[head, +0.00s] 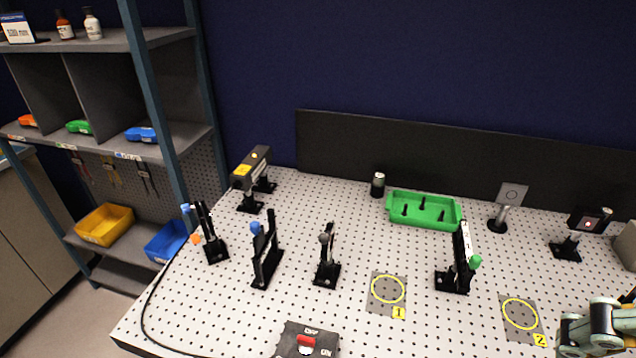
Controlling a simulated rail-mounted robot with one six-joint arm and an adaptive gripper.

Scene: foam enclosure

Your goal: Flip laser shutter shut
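A dark boxy laser (252,168) with yellow labels stands on two black mounts at the back left of the perforated table (190,300). Several black upright mounts with lever-like parts stand on the table. One has blue and orange parts (207,235), one a blue knob (265,255), one a grey knob (327,258), and one a green knob (459,262). I cannot tell which is the laser shutter, or whether it is open or shut. Part of my arm shows at the bottom right; the gripper fingertips are not visible.
A dark box with a red switch (306,342) sits at the front edge. A green tray (423,212), a black cylinder (378,185) and a square-headed post (507,205) stand at the back. Pads marked 1 (375,305) and 2 (512,331) lie flat. Shelves (160,150) stand left.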

